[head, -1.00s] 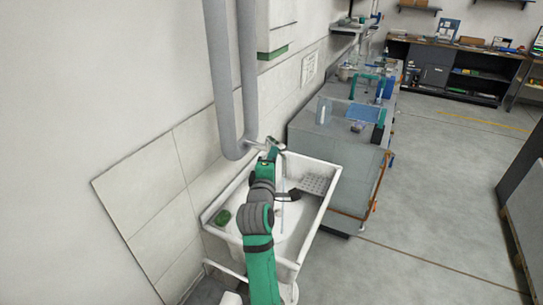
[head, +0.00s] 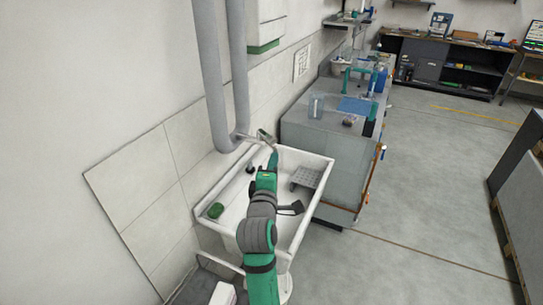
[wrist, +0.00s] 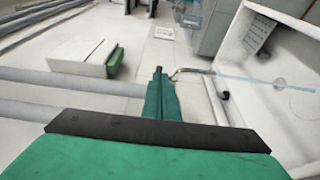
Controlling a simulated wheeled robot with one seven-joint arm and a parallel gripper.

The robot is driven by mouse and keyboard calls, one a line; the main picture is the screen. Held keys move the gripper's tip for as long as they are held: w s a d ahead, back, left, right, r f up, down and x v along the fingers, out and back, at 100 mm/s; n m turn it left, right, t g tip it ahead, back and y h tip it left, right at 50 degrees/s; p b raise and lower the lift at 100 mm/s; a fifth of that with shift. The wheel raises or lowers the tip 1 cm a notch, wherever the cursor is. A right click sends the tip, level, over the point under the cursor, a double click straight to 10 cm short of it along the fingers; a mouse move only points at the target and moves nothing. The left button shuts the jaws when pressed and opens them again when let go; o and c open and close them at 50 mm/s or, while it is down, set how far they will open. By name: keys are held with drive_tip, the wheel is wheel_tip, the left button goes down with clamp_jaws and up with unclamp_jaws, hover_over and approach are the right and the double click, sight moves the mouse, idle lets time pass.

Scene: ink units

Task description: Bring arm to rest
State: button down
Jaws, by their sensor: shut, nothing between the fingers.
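My arm (head: 258,235) reaches over the white sink (head: 324,190) in the head view. My gripper (head: 272,160) is at its far end, close to the metal tap (head: 264,136). In the wrist view my gripper (wrist: 158,72) shows as narrow green fingers, shut and empty. The tap (wrist: 190,72) is just right of the fingertips there; I cannot tell if they touch. A pale blue streak (wrist: 260,79), like running water, extends from the tap over the sink (wrist: 235,60).
A green sponge (head: 216,210) lies on the sink's left side and a perforated plate (head: 306,177) on its right. Grey pipes (head: 218,100) run down the wall left of the tap. A grey cabinet (head: 320,160) stands beyond the sink. Open floor (head: 430,200) lies right.

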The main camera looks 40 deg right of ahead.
drive_tip(key=s+a+f+m+t+y, duration=0.15)
drive_tip(key=s+a+f+y, duration=0.3)
drive_tip(key=a+f, duration=0.85)
drive_tip(key=s+a+f+m+t+y, duration=0.1)
drive_tip(key=s+a+f+t+y, duration=0.3)
drive_tip(key=a+f, duration=0.85)
drive_tip(key=s+a+f+m+g+y, duration=0.2)
drive_tip(key=s+a+m+y, duration=0.1)
drive_tip(key=s+a, duration=1.15)
drive_tip(key=s+a+r+m+y, duration=0.1)
drive_tip(key=s+a, duration=0.1)
drive_tip(key=s, duration=0.4)
drive_tip(key=s+a+r+m+y, duration=0.1)
drive_tip(key=s, duration=0.6)
drive_tip(key=shift+a+r, duration=0.35)
drive_tip(key=shift+a, duration=0.05)
drive_tip(key=shift+m, duration=0.35)
